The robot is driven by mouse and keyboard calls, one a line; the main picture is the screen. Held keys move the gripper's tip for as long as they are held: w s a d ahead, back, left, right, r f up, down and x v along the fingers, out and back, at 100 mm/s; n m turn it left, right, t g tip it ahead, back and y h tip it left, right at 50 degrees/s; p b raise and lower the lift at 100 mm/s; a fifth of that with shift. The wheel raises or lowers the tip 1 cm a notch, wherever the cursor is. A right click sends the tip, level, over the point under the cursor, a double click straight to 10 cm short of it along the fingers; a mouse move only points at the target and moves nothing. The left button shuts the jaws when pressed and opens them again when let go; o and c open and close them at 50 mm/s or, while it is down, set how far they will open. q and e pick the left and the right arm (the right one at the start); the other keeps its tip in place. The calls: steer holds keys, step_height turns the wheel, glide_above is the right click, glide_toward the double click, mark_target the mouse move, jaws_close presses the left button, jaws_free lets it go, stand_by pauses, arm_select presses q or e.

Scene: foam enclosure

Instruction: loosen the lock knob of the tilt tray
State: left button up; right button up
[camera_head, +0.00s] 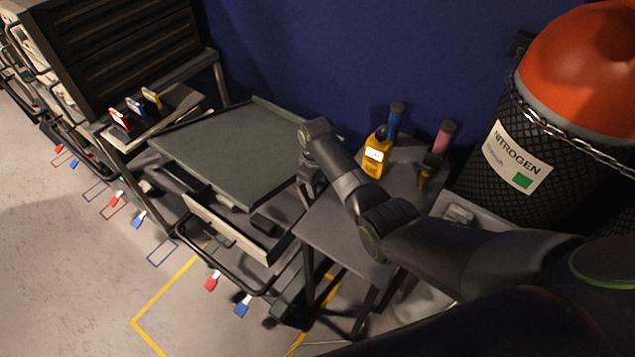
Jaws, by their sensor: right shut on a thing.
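The tilt tray (225,145) is a flat dark green-grey panel with a raised rim, set on a cart in the middle of the head view. My right arm comes in from the right and its gripper (309,190) points down at the tray's right side, next to the rim. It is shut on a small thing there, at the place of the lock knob. The knob itself is hidden by the gripper and wrist, so its turn cannot be seen. My left gripper is not in view.
A grey side table (340,225) stands right of the tray, with a yellow meter (377,157), a blue bottle (396,120) and a pink bottle (443,137). A nitrogen tank (520,160) stands at the right. The cart's front handle (225,275) juts over open floor (70,270).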

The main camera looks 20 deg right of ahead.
steer(key=shift+s+a+r+t+h+p, duration=0.15)
steer(key=shift+t+h+p, duration=0.15)
steer(key=shift+h+p, duration=0.35)
steer(key=shift+t+h+p, duration=0.35)
steer(key=shift+t+p, duration=0.15)
steer(key=o, duration=1)
steer(key=shift+a+r, duration=0.1)
steer(key=shift+r, duration=0.4)
steer(key=v, duration=1.6)
